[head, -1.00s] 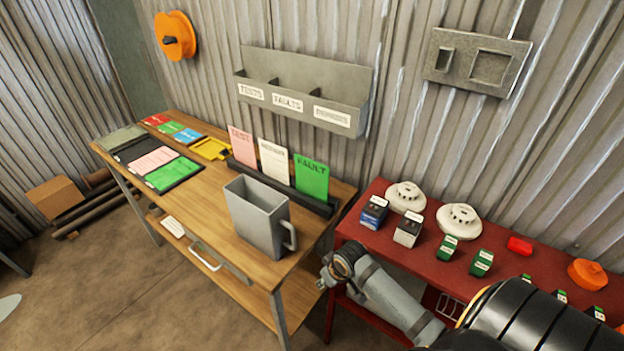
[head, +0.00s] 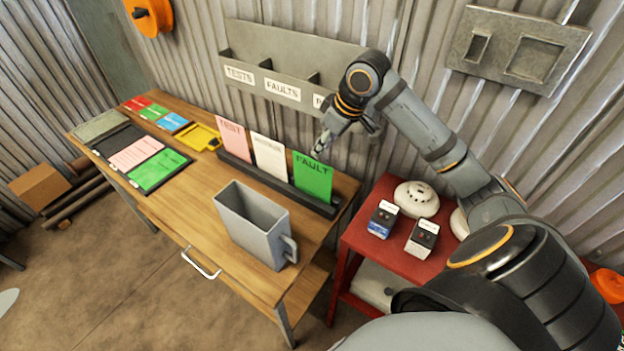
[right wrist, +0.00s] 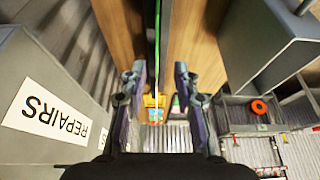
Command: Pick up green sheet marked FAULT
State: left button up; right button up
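The green sheet marked FAULT (head: 313,180) stands upright in the dark rack (head: 275,188) on the wooden bench, at the rack's right end. My right gripper (head: 321,146) is just above the sheet's top edge. In the right wrist view my right gripper (right wrist: 158,78) is open, fingers apart. There the green sheet (right wrist: 157,25) shows edge-on as a thin line, in line with the gap between the fingers. I cannot tell whether it reaches between them. My left gripper is not in view.
A pink sheet (head: 233,138) and a white sheet (head: 269,157) stand left of it in the rack. A grey jug (head: 250,228) stands in front. The wall holder (head: 265,86) is close behind my gripper; its REPAIRS label (right wrist: 55,112) shows in the wrist view. A red table (head: 362,240) is at right.

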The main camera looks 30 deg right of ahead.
aim_at(313, 160)
jog(key=w+f, duration=0.1)
jog(key=f+p, duration=0.1)
jog(key=shift+w+f, duration=0.35)
jog(key=shift+w, duration=0.05)
jog(key=x, duration=0.3)
jog(key=shift+w+f, duration=0.1)
jog(key=shift+f, duration=0.25)
jog(key=shift+a+p, duration=0.1)
jog(key=shift+p, duration=0.25)
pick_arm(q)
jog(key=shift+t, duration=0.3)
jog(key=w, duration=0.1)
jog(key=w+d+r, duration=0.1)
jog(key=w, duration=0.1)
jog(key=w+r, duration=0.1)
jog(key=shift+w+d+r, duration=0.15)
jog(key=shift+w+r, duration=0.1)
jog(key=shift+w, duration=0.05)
pick_arm(e)
jog(key=shift+f, duration=0.15)
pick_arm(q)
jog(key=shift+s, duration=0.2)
pick_arm(e)
grip_shut()
